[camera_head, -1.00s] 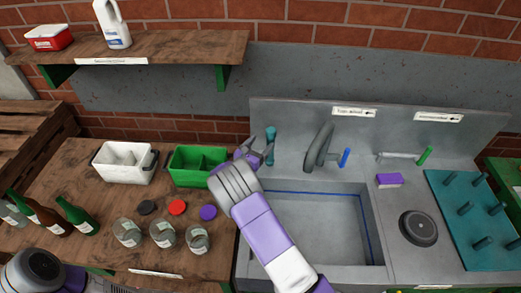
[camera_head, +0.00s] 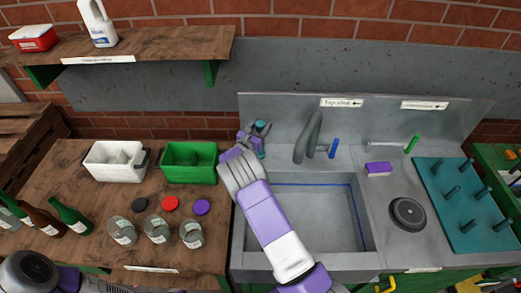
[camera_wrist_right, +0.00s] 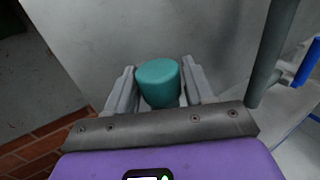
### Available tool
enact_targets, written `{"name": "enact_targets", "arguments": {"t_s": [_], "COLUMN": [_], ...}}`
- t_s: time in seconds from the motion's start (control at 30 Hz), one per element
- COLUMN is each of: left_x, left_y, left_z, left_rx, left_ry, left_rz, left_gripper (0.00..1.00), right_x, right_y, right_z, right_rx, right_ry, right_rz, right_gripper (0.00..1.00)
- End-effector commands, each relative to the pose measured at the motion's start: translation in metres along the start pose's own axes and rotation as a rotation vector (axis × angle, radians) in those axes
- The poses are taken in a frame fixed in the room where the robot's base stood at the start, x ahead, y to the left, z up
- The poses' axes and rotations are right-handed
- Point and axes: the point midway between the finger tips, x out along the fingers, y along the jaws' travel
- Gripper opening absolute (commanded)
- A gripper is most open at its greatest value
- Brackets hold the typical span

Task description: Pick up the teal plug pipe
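The teal plug pipe (camera_head: 261,144) stands upright at the back left corner of the sink counter, partly hidden by my right gripper. My right gripper (camera_head: 254,133) is at the pipe's upper part, with fingers on either side. In the right wrist view the pipe's round teal top (camera_wrist_right: 158,82) sits between the two fingers of the right gripper (camera_wrist_right: 160,85). They look open, with little space beside the pipe; contact is not clear. Part of my left arm (camera_head: 38,272) shows at the lower left, but its fingers are not in view.
The grey faucet (camera_head: 309,139) stands right of the pipe, with the sink basin (camera_head: 305,230) in front. A green bin (camera_head: 188,178) is close on the left. A purple block (camera_head: 378,169) and a teal peg board (camera_head: 465,222) are farther right.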

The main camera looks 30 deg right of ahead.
Motion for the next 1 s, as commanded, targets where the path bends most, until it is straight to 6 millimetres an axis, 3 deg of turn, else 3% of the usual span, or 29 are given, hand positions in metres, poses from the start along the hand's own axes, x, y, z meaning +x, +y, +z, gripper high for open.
{"name": "enact_targets", "arguments": {"t_s": [0.03, 0.33, 0.67, 0.77, 1.0], "left_x": [0.000, 0.000, 0.000, -0.001, -0.003], "left_y": [0.000, 0.000, 0.000, 0.000, 0.001], "left_z": [0.000, 0.000, 0.000, 0.000, 0.000], "left_rx": [0.000, 0.000, 0.000, 0.000, 0.000], "left_ry": [0.000, 0.000, 0.000, 0.000, 0.000], "left_rz": [0.000, 0.000, 0.000, 0.000, 0.000], "left_gripper": [0.43, 0.43, 0.43, 0.43, 0.43], "right_x": [0.000, 0.000, 0.000, 0.000, 0.000], "right_y": [0.000, 0.000, 0.000, 0.000, 0.000], "right_z": [0.000, 0.000, 0.004, 0.017, 0.065], "right_rx": [0.000, 0.000, 0.002, 0.005, 0.007], "right_ry": [0.000, 0.000, -0.002, -0.004, -0.003], "right_rz": [0.000, 0.000, 0.000, -0.001, 0.000], "right_gripper": [0.45, 0.00, 0.00, 0.00, 0.00]}}
